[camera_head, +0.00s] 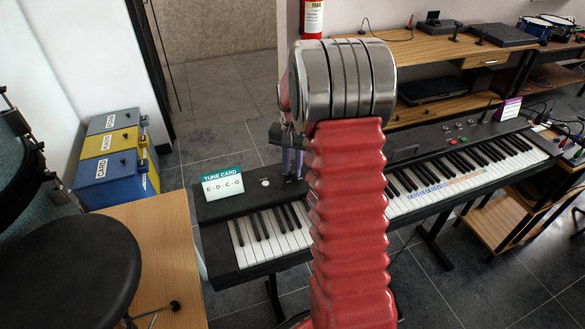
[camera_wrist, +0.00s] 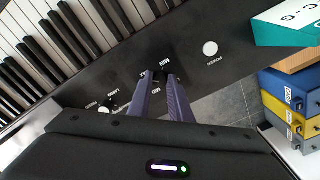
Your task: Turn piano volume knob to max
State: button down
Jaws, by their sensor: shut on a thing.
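The black piano (camera_head: 232,212) stands across the middle, and its panel (camera_wrist: 240,38) and white and black keys show up close in the wrist view. My gripper (camera_wrist: 162,80) points down at the panel, its two purple-grey fingers shut on a small dark knob (camera_wrist: 161,77) beside printed MIN and MID labels. The fingers hide most of the knob, so its pointer direction cannot be told. My gripper (camera_head: 292,160) also shows in the head view, partly behind my red arm. A round white POWER button (camera_wrist: 210,48) lies right of the fingers.
A tune card (camera_head: 222,187) stands at the panel's left end. Grey, yellow and blue card boxes (camera_head: 115,155) stand left on the floor. A black stool (camera_head: 70,265) and wooden table (camera_head: 160,245) are near left. A wooden desk (camera_head: 420,45) stands behind.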

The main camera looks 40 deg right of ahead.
aim_at(293, 172)
jog(key=c, duration=1.6)
grip_release()
notch_tip(293, 172, up, 14)
jog(key=shift+f, duration=0.15)
